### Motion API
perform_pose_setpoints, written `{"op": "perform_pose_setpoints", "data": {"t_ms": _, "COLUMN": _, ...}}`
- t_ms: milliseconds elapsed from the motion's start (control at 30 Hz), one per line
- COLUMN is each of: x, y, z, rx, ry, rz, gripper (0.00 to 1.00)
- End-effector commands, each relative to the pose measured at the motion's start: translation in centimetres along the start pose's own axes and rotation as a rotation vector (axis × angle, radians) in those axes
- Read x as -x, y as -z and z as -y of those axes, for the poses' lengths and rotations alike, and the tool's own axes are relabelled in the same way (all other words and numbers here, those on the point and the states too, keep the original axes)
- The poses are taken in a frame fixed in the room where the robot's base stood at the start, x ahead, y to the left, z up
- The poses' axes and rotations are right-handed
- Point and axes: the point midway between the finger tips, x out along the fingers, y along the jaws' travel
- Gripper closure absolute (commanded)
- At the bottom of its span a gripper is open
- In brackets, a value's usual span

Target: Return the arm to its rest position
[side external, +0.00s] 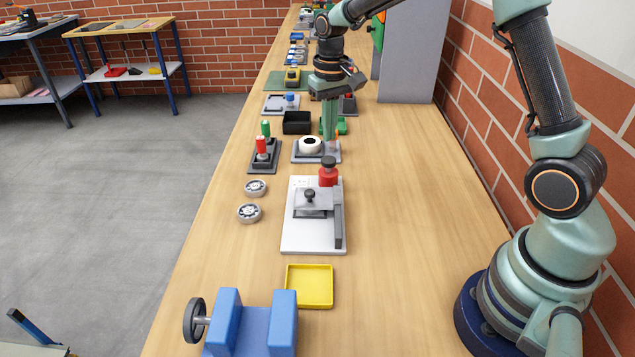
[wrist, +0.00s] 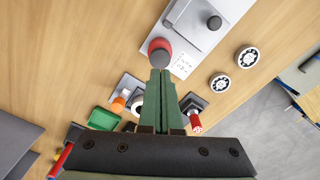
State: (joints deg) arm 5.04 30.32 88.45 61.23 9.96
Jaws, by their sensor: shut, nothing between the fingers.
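My gripper (side external: 330,137) is over the wooden bench in the side external view, pointing down, with its green fingers together and empty. It hangs close above a small grey tray with a white ring-shaped part (side external: 310,145); whether it touches anything there I cannot tell. In the wrist view the closed fingertips (wrist: 160,73) appear just below a red bottle with a dark cap (wrist: 160,49). The red bottle (side external: 328,175) stands nearer the side camera than the fingers. My arm reaches in from the right.
A white board with a grey fixture (side external: 305,237), a yellow tray (side external: 309,286) and a blue vise (side external: 250,328) lie nearer the side camera. Red and green handles (side external: 264,150) stand left of the gripper. A grey cabinet (side external: 412,55) stands behind. Bench right of centre is clear.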

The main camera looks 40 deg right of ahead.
Motion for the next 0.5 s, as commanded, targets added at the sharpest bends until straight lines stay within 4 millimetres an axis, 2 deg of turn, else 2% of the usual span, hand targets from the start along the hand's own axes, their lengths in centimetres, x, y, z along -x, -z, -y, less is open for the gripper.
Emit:
{"op": "perform_pose_setpoints", "data": {"t_ms": 167, "x": 1.0, "y": -0.4, "z": 0.1, "rx": 0.008, "ry": 0.003, "rz": -0.017, "gripper": 1.0}}
{"op": "perform_pose_setpoints", "data": {"t_ms": 267, "x": 2.9, "y": -1.4, "z": 0.2, "rx": 0.025, "ry": 0.009, "rz": -0.051, "gripper": 1.0}}
{"op": "perform_pose_setpoints", "data": {"t_ms": 500, "x": 8.0, "y": -5.8, "z": 0.3, "rx": 0.089, "ry": 0.027, "rz": -0.169, "gripper": 1.0}}
